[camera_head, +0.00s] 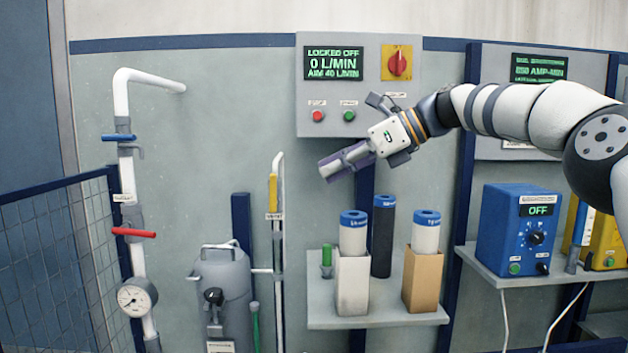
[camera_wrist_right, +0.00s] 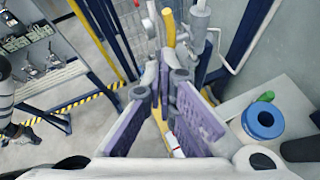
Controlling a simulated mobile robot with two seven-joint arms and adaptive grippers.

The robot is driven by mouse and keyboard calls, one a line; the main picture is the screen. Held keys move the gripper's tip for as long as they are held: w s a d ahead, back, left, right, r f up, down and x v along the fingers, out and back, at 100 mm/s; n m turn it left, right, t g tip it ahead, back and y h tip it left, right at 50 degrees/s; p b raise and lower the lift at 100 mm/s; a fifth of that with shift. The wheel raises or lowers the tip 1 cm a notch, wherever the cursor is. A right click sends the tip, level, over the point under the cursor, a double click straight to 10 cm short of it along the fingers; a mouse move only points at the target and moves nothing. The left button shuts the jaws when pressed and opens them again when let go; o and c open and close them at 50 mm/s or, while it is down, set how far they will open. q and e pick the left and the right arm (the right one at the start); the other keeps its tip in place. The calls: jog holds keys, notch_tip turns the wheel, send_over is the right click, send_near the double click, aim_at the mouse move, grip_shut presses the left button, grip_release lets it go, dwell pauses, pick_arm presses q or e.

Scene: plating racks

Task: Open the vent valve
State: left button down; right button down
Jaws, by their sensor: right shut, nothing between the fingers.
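A yellow lever (camera_head: 273,191) stands upright along a thin white pipe left of centre, with a small label under it. It also shows in the right wrist view (camera_wrist_right: 169,27), beyond my fingertips. A thicker white pipe at the left carries a blue lever (camera_head: 119,138) and a red lever (camera_head: 134,232), both lying across it.
A control panel (camera_head: 433,105) reading "LOCKED OFF, 0 L/MIN" hangs above the right gripper. Below is a shelf (camera_head: 385,318) with several blue-topped cartridges. A grey tank (camera_head: 225,290) stands left of the thin pipe; a gauge (camera_head: 136,297) and mesh fence are farther left.

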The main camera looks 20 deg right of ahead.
jog(key=v, duration=0.3)
jog(key=shift+r, duration=0.3)
jog(key=shift+d+f, duration=0.1)
